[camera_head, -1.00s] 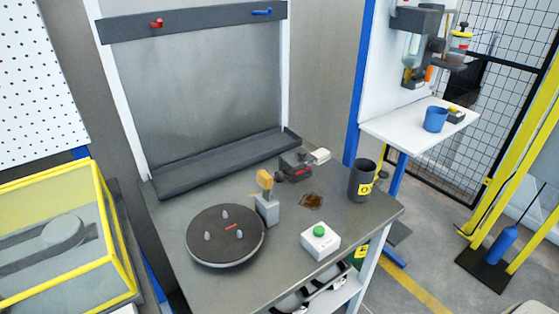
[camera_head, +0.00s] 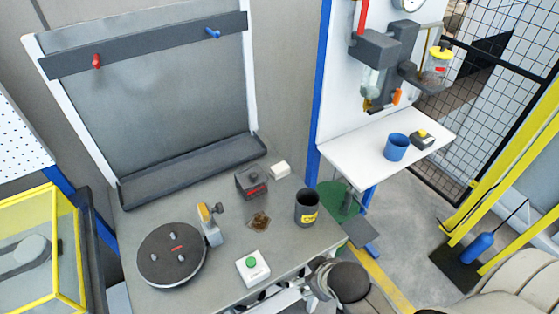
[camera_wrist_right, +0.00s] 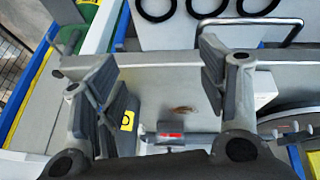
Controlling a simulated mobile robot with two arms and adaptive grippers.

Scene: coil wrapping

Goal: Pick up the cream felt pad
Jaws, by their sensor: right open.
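A small cream-white block (camera_head: 280,169), which looks like the felt pad, lies at the back right of the grey workbench (camera_head: 225,272), beside a dark box with a red mark (camera_head: 251,182). I cannot make out the pad in the right wrist view. My right gripper (camera_wrist_right: 160,66) is open with nothing between its fingers. In the head view my right arm is at the bench's front right edge, low and well apart from the pad. My left gripper is not in view.
On the bench are a round turntable with pegs (camera_head: 172,254), a grey clamp-like stand (camera_head: 212,230), a brown patch (camera_head: 259,221), a dark cup with yellow label (camera_head: 306,208) and a white green-button box (camera_head: 253,268). A white shelf with a blue cup (camera_head: 396,147) stands right.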

